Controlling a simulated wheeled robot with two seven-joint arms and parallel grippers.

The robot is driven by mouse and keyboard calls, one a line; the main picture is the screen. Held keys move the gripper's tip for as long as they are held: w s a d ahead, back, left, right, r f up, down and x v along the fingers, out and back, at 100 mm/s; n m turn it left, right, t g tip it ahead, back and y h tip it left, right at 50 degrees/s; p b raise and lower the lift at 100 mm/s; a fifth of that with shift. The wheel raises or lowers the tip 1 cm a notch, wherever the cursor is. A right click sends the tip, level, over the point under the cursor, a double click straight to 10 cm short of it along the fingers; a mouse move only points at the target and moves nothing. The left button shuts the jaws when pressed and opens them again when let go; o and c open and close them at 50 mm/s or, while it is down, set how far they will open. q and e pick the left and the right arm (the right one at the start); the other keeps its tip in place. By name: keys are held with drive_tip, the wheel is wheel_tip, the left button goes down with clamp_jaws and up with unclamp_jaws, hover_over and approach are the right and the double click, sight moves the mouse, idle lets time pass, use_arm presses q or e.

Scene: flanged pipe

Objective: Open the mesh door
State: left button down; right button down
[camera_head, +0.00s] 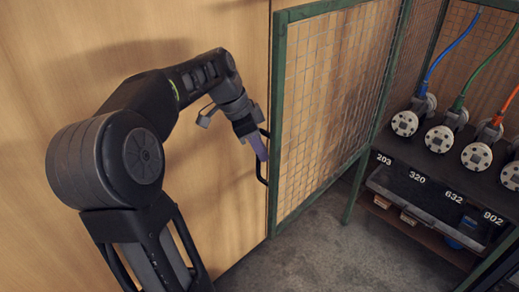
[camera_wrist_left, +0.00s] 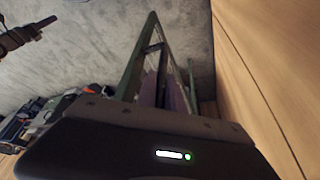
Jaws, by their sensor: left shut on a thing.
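The mesh door (camera_head: 325,95) has a green frame and wire mesh. In the head view it stands swung out to the left of the shelf, its handle edge near the wooden wall. A black bar handle (camera_head: 262,181) is on that edge. My left gripper (camera_head: 258,148) is at the handle and shut on it; the fingers partly hide the grip. In the left wrist view the fingers (camera_wrist_left: 167,92) lie beside the green door frame (camera_wrist_left: 132,75). A dark pronged shape (camera_wrist_left: 22,38) at the upper left may be my right gripper; its jaws are unclear.
The shelf (camera_head: 425,165) at the right is exposed, with several flanged pipe ends (camera_head: 440,138) on coloured hoses and number labels. Bins sit below. A plain wooden wall (camera_head: 60,60) is close on the left. The grey concrete floor (camera_head: 310,255) in front is clear.

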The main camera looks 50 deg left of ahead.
use_arm(q)
drive_tip(key=shift+s+f, duration=0.15)
drive_tip(key=shift+s, duration=0.05)
drive_tip(key=c, duration=1.6)
unclamp_jaws()
drive_tip(key=shift+s, duration=0.1)
drive_tip(key=shift+o, duration=0.7)
drive_tip(key=shift+r, duration=0.25)
drive_tip(key=v, duration=0.7)
drive_tip(key=shift+r, duration=0.25)
drive_tip(key=shift+a, duration=0.1)
